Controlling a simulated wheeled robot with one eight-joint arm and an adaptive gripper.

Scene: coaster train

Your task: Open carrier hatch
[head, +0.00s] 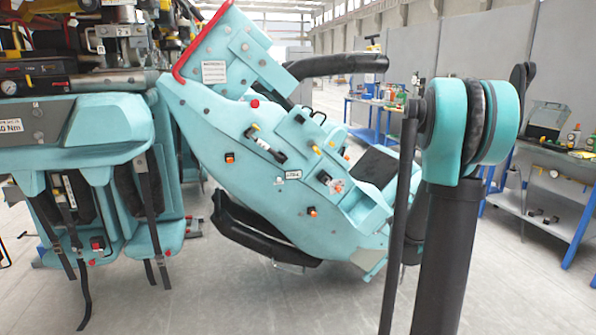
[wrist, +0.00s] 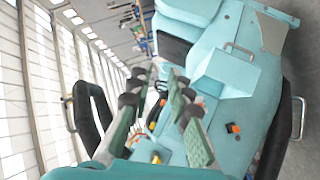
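The teal carrier (head: 270,160) stands tilted in the middle of the head view, with a red-edged upper panel (head: 230,50), switches and small fittings on its side. I cannot tell for sure which panel is the hatch. In the wrist view the carrier (wrist: 255,60) fills the right side, with a raised teal box (wrist: 222,75) and a dark recess (wrist: 174,48). My gripper (wrist: 165,80) is open, its two fingers apart with nothing seen held between them. It points toward the carrier's fittings; contact cannot be told. In the head view my gripper is not visible; my arm stands at right.
Another teal unit (head: 95,125) with hanging black straps stands at left. Black padded bars (head: 335,65) and (head: 260,235) project from the carrier. A blue workbench with tools (head: 560,185) stands at right. Grey floor in front of the carrier is clear.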

